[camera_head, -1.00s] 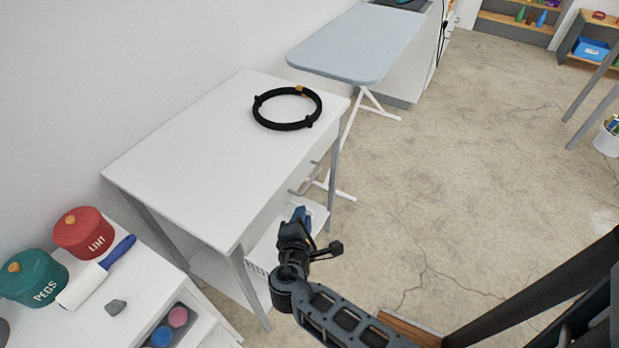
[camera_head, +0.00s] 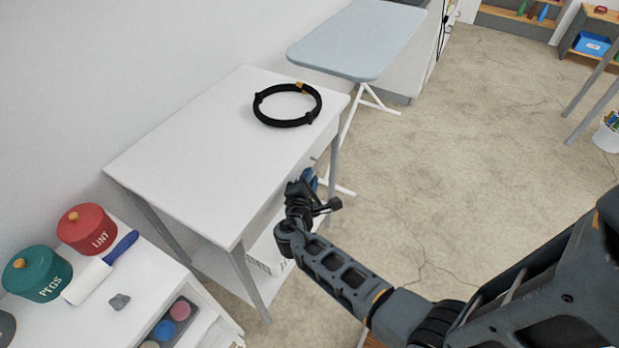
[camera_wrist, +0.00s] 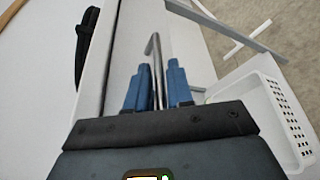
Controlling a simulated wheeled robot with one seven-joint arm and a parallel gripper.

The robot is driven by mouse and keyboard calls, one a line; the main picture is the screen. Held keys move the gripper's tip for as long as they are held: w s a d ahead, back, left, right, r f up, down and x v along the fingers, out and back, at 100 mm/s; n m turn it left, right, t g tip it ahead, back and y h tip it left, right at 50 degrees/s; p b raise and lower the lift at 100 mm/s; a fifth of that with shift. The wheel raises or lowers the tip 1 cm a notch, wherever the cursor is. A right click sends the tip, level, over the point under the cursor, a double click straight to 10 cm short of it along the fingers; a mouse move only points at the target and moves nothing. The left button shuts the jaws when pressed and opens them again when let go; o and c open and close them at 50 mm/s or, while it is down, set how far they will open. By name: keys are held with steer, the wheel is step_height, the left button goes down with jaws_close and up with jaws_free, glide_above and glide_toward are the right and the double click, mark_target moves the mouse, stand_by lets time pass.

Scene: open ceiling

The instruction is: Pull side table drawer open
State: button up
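The white side table (camera_head: 210,150) with grey legs stands against the wall, and its front edge faces my arm. In the wrist view, a thin metal bar handle (camera_wrist: 154,55) stands out from the white drawer front (camera_wrist: 124,50). The drawer looks shut. My gripper (camera_head: 310,180) is at the table's front, just below top height. In the wrist view, the blue fingers of my gripper (camera_wrist: 157,82) are apart, with the bar handle between them and gaps visible on both sides. The head view does not show the drawer front or handle clearly.
A black ring (camera_head: 287,105) lies on the table top. A white basket (camera_wrist: 262,110) sits on the lower shelf. An ironing board (camera_head: 357,40) stands behind. A cabinet with red (camera_head: 87,228) and green (camera_head: 36,272) pots is at lower left.

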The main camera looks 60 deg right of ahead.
steer(key=shift+d, duration=0.1)
steer(key=shift+c, duration=0.5)
jaws_close()
